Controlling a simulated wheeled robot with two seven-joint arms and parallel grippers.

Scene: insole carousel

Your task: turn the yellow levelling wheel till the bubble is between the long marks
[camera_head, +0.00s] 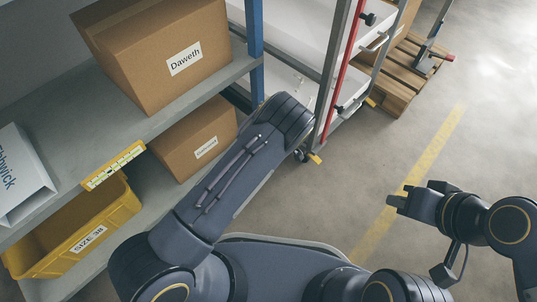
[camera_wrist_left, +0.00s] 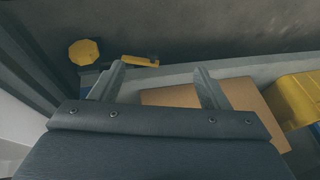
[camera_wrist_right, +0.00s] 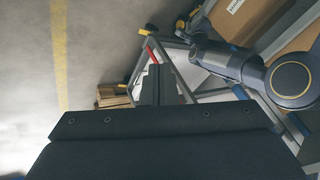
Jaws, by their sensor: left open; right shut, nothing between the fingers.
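The yellow levelling wheel (camera_wrist_left: 85,52) shows in the left wrist view at the upper left, a faceted knob near a dark upright. A small yellow bar (camera_wrist_left: 140,61) with a dark end lies to its right; I cannot make out a bubble or marks on it. My left gripper (camera_wrist_left: 161,86) is open and empty, its left finger nearest the wheel and apart from it in the picture. It is not visible in the head view. My right gripper (camera_head: 398,199) is shut and empty over the floor at the right; its closed fingers also show in the right wrist view (camera_wrist_right: 155,72).
A grey shelf (camera_head: 150,122) at left carries a cardboard box (camera_head: 150,50). A marked yellow strip (camera_head: 113,165) is on its edge. Below are a yellow bin (camera_head: 75,235) and another box (camera_head: 195,140). A rack (camera_head: 335,75) and pallet (camera_head: 400,80) stand behind. Floor at right is clear.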

